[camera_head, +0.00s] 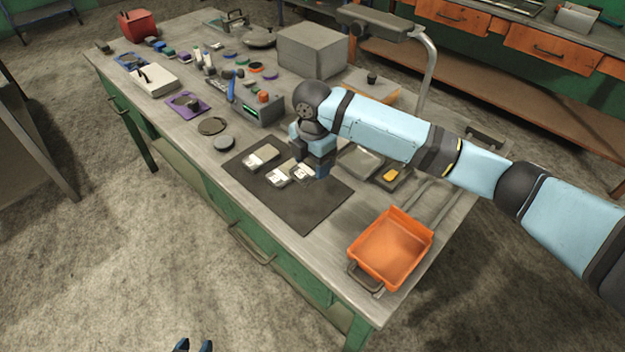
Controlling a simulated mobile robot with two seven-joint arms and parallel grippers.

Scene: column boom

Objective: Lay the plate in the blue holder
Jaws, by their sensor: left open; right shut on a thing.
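My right gripper (316,172) points down over the dark mat (310,212). It is shut on a small grey plate with a white label (303,172), partly hidden by the gripper. Two similar grey pieces lie on the mat beside it, one close by (279,178) and one farther left (262,157). A flat blue holder (130,61) lies at the far left end of the table, small in view; its inside is hard to make out. My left gripper (193,346) is open at the bottom edge, off the table, only its fingertips showing.
An orange bin (391,249) stands at the table's near right corner. A purple holder (188,104), a white box (152,80), a grey instrument (259,110) and a large grey box (311,51) stand farther back. Many small items crowd the far middle. The near left table edge is mostly clear.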

